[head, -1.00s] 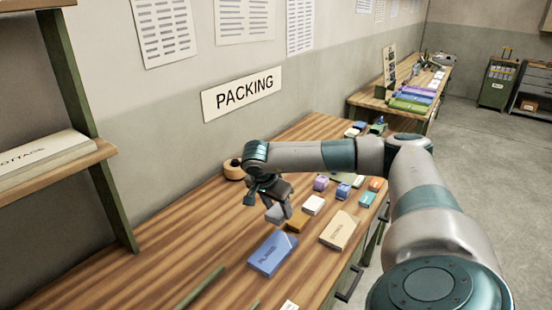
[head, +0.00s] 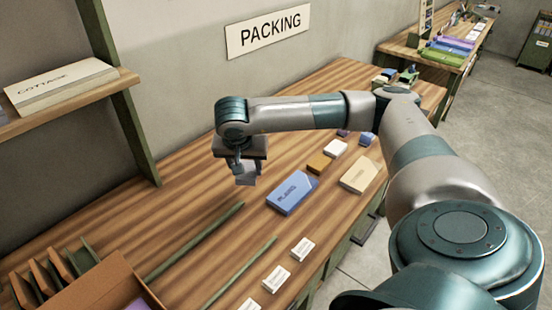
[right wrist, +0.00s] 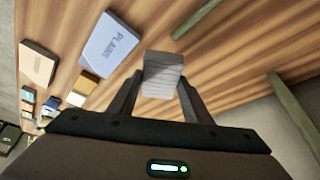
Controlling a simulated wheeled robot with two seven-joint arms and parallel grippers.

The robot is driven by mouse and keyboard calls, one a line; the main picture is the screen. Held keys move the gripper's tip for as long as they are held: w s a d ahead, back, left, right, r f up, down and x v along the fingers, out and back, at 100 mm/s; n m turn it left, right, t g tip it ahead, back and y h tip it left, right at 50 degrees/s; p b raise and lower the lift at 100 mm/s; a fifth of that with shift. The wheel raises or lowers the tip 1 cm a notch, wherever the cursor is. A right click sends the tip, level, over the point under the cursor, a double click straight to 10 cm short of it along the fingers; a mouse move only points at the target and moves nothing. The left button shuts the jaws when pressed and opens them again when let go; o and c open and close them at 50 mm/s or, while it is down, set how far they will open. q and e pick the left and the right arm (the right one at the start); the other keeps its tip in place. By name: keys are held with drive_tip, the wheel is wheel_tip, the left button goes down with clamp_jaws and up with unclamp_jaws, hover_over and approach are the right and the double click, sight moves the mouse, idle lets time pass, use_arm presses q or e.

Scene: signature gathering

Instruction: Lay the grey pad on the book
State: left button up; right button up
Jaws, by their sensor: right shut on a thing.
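My right gripper (head: 244,168) is shut on the grey pad (head: 246,178) and holds it above the wooden table, left of the blue book. In the right wrist view the grey pad (right wrist: 163,72) sits between the two fingers. The blue book (head: 291,192) lies flat on the table; in the right wrist view its cover (right wrist: 110,40) reads PLAINS. A beige book (head: 359,175) lies to its right. Another pale book marked COTTAGE (head: 62,88) lies on the shelf. My left gripper is not in view.
An orange-brown block (head: 319,163) and a white block (head: 336,149) lie behind the blue book. Green strips (head: 195,242) and several white cards (head: 276,278) lie in front. A brown box (head: 100,287) stands at lower left. The table left of the gripper is clear.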

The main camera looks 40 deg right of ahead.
drive_tip(key=s+a+r+n+y+b, duration=0.1)
drive_tip(key=a+n, duration=0.4)
drive_tip(key=a, duration=0.5)
drive_tip(key=a+r+n+t+y+b, duration=0.1)
drive_tip(key=a+n, duration=0.4)
drive_tip(key=a, duration=0.5)
drive_tip(key=shift+s+a+r+y+b, duration=0.4)
drive_tip(key=shift+y+b, duration=0.1)
drive_tip(key=shift+y, duration=0.2)
drive_tip(key=shift+d, duration=0.2)
